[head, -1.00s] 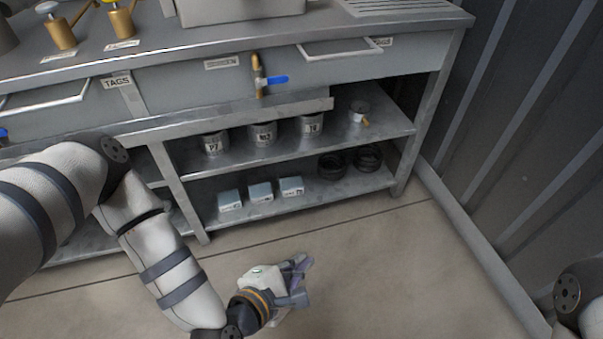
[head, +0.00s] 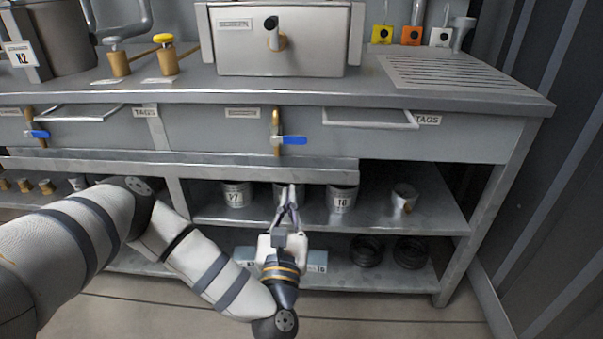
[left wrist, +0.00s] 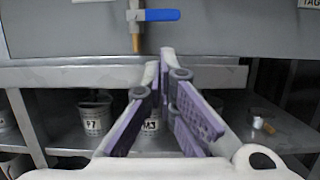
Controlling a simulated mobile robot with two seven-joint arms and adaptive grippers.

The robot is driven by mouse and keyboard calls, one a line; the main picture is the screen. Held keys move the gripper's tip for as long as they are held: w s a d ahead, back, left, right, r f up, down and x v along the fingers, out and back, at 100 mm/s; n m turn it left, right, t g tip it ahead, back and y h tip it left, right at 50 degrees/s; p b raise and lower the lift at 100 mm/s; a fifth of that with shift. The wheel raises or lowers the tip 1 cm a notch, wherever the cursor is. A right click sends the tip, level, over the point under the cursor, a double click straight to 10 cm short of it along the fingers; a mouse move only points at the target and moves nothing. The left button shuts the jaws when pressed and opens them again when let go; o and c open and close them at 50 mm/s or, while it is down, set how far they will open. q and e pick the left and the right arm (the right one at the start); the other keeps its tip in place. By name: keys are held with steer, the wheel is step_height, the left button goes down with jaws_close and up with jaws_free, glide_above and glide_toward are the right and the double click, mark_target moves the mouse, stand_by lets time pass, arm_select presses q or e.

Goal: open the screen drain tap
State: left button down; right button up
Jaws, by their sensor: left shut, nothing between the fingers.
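The tap below the counter is a brass body (head: 276,122) with a blue lever (head: 293,140) pointing right, level, across the pipe. It sits on the grey front panel beside a label (head: 242,113) too small to read surely. The tap's brass spout (left wrist: 135,38) and its blue lever (left wrist: 160,15) also show at the top of the left wrist view. My left gripper (head: 289,188) is shut and empty, pointing up, below the tap and apart from it. Its fingers (left wrist: 164,68) hide part of the shelf. My right gripper is out of view.
A second tap with a blue lever (head: 38,134) is at the far left. A ledge (head: 200,168) runs under the panel, above shelves with tins (head: 341,198) and black coils (head: 366,250). A drawer handle (head: 370,121) juts out right of the tap. A metal box (head: 235,55) stands above.

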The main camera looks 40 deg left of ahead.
mark_target(289, 140)
arm_select(q)
steer(key=b+x, duration=0.1)
steer(key=x, duration=0.9)
steer(key=shift+w+d+r, duration=0.15)
